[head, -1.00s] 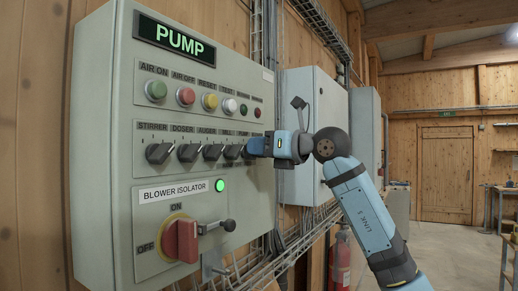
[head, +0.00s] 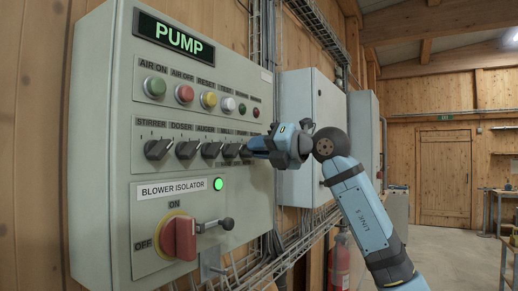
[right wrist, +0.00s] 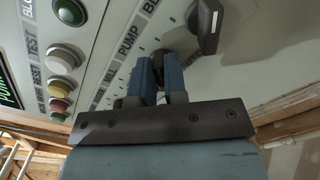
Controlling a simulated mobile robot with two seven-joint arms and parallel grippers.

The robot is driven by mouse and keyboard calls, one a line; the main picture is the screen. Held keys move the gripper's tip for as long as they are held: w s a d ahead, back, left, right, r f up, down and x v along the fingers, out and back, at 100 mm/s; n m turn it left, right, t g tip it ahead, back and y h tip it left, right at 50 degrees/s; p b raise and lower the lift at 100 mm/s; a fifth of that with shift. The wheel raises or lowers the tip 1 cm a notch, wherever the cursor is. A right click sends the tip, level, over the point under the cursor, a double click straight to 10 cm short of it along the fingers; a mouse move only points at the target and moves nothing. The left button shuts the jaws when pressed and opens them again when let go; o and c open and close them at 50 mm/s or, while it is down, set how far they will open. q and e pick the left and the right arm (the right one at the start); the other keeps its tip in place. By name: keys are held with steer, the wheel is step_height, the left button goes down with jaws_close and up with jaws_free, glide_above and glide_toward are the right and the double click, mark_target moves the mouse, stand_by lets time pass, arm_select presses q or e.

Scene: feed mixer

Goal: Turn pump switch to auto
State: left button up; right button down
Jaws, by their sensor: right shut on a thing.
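The pump switch (head: 246,152) is a dark rotary knob under the PUMP label, toward the right of the switch row on the grey panel (head: 120,100). My right gripper (head: 251,147) reaches it from the right. In the right wrist view, the gripper's two blue fingers (right wrist: 163,66) are shut at the PUMP label, on the switch. They and the gripper body hide most of the knob, so its pointer position cannot be read. My left gripper is not in view.
Neighbouring knobs are close: the mill switch (head: 230,151) to the left and another black knob (right wrist: 207,25) in the wrist view. Push buttons (head: 184,94) sit above. The red blower isolator handle (head: 180,240) is below. A grey cabinet (head: 312,100) stands beyond the panel.

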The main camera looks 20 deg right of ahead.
stand_by(0.5)
steer(key=c, duration=1.2)
jaws_free()
steer(key=shift+o, duration=0.2)
steer(key=b+v, duration=0.3)
steer(key=v, duration=1.1)
steer(key=shift+b, duration=0.35)
steer(key=shift+w, duration=0.1)
